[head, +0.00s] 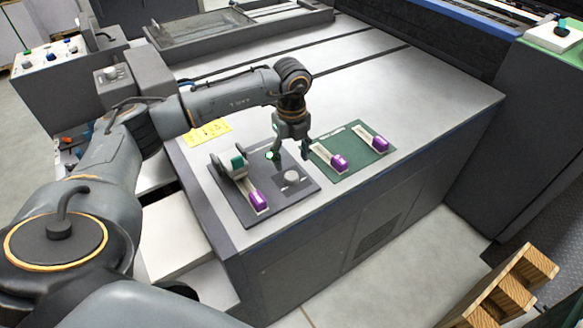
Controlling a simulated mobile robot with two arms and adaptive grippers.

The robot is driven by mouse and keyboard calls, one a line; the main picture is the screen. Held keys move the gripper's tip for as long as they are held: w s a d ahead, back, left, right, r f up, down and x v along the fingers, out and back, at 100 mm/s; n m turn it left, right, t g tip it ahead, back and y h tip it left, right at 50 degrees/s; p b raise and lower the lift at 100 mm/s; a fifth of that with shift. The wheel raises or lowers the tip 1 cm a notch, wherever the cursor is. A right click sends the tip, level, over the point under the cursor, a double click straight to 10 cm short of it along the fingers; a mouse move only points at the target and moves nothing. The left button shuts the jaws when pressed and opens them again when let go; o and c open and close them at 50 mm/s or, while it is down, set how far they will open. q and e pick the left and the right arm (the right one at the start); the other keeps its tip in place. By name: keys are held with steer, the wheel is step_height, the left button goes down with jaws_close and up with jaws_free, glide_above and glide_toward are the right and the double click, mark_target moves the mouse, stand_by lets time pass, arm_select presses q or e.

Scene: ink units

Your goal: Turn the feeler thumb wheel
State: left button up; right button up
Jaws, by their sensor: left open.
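A dark grey panel (244,209) lies on the near left part of the bench top. It carries a round grey knob (291,177), a green part in a bracket (237,161), and a lever with a purple end (258,200). I cannot tell for sure which of these is the feeler thumb wheel; the grey knob looks most like a wheel. My left gripper (290,154) is open and points down over the far right part of the panel, just beyond the grey knob and apart from it. A small green spot (270,156) shows by its left finger. My right gripper is not in view.
A green plate (353,154) to the right carries two more levers with purple ends (338,162) (379,143). A yellow label (208,132) lies behind the panel. The bench top (430,100) is clear at the right.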

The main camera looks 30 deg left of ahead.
mark_target(292, 175)
arm_select(q)
step_height(292, 175, up, 6)
stand_by(2.0)
